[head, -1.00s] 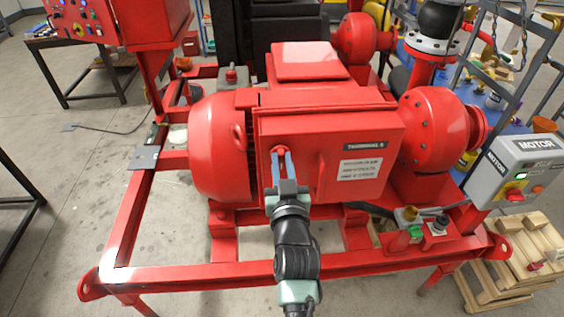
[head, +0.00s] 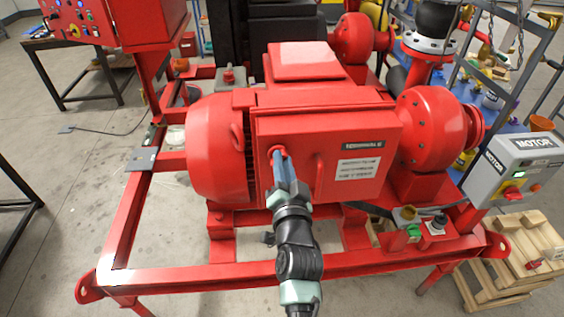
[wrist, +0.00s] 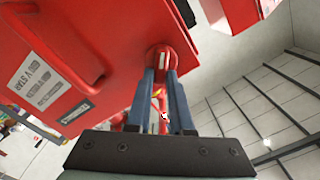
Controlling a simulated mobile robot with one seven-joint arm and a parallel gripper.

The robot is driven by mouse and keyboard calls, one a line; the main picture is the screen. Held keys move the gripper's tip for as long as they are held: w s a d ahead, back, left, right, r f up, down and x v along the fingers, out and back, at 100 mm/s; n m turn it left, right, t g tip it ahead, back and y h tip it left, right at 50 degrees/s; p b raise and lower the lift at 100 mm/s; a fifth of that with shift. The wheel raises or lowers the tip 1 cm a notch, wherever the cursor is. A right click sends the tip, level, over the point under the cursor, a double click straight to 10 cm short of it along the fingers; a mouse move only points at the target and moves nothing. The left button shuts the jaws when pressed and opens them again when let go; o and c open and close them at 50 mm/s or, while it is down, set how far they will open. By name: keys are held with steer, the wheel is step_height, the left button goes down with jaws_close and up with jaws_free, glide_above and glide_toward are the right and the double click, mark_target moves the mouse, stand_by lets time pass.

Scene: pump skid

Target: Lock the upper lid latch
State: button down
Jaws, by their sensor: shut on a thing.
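The red terminal box lid (head: 325,135) faces me on the motor, with a dark label and a white notice on its right part. The upper lid latch is a small red knob (head: 276,150) near the lid's upper left corner. In the wrist view the latch (wrist: 162,57) shows a pale stripe on its face. My gripper (head: 280,158) reaches up to the latch, its two blue fingers closed on either side of it. The fingers also show in the wrist view (wrist: 161,75). My gripper hides part of the lid's lower left edge.
A raised red handle (head: 320,178) stands on the lid right of my gripper. The red skid frame rail (head: 180,277) runs below my arm. A grey MOTOR switch box (head: 520,170) stands at the right.

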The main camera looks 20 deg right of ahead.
steer(key=shift+d+f+m+p, duration=0.1)
steer(key=shift+f+m+p, duration=0.1)
steer(key=shift+m, duration=1.45)
steer(key=shift+d+f+m+p, duration=0.1)
steer(key=shift+m+p, duration=0.1)
steer(key=shift+m, duration=1.5)
steer(key=shift+f+m+p, duration=0.15)
steer(key=shift+m+p, duration=0.05)
steer(key=shift+m, duration=1.45)
steer(key=c, duration=0.8)
jaws_free()
steer(key=p+v, duration=0.2)
steer(key=v, duration=1.1)
